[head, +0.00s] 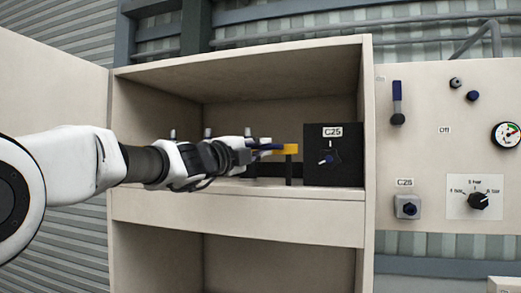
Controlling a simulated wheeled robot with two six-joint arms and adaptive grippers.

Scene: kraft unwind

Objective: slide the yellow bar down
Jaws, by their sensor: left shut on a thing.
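The yellow bar (288,149) shows inside the open cabinet, just left of the black C25 box. It sits at the top of a short dark upright. My left gripper (268,147) reaches in from the left at the bar's height. Its fingers are shut on the left end of the yellow bar, and they hide that end. My right gripper is not in view.
The black C25 box (344,160) with a knob stands at the right of the shelf. The cabinet's front ledge (240,213) runs below. A panel (440,130) with knobs and a gauge (506,135) is on the right. The lower compartment looks empty.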

